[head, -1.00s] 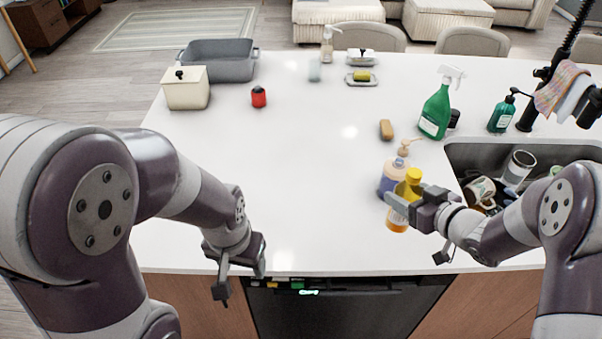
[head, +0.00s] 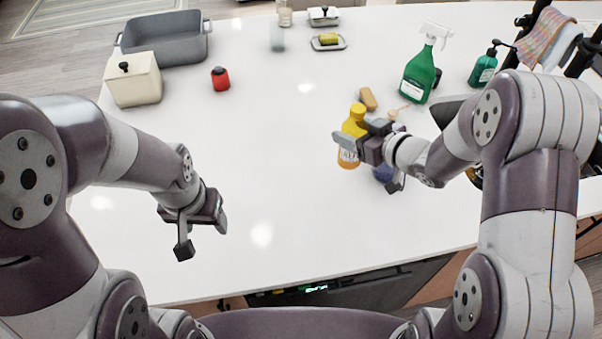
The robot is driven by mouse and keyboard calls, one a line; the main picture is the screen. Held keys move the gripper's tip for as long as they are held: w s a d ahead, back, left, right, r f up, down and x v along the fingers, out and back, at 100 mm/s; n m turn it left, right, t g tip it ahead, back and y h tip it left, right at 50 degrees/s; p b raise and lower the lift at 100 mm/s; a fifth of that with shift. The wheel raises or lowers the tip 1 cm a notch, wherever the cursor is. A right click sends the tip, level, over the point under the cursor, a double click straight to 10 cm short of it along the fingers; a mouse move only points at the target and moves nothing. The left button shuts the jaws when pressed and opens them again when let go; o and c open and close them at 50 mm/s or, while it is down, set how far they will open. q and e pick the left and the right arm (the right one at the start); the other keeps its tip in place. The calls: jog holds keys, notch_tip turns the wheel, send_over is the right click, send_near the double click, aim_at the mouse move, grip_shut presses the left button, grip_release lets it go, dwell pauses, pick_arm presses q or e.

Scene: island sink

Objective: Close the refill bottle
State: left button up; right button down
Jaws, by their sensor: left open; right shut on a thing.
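A bottle with a yellow top and an orange lower part with a white label (head: 349,158) is in my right gripper (head: 350,142). The gripper is shut around its middle and holds it roughly upright over the counter. Whether its top is open or capped cannot be told. My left gripper (head: 201,232) is open and empty above the front left of the counter.
A red jar (head: 221,79), a cream canister (head: 133,80) and a grey basin (head: 165,40) stand at the back left. A green spray bottle (head: 419,75), a brown brush (head: 368,98) and a green pump bottle (head: 483,68) stand right. The counter's middle (head: 270,140) is clear.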

jog(key=w+a+f+p, duration=0.1)
jog(key=w+a+f, duration=0.1)
jog(key=a+f, duration=0.4)
jog(key=a, duration=0.5)
jog(key=shift+f, duration=0.3)
jog(key=shift+s+p, duration=0.1)
jog(key=shift+p, duration=0.2)
notch_tip(320, 180, down, 4)
jog(key=shift+f+p, duration=0.1)
jog(key=shift+p, duration=0.35)
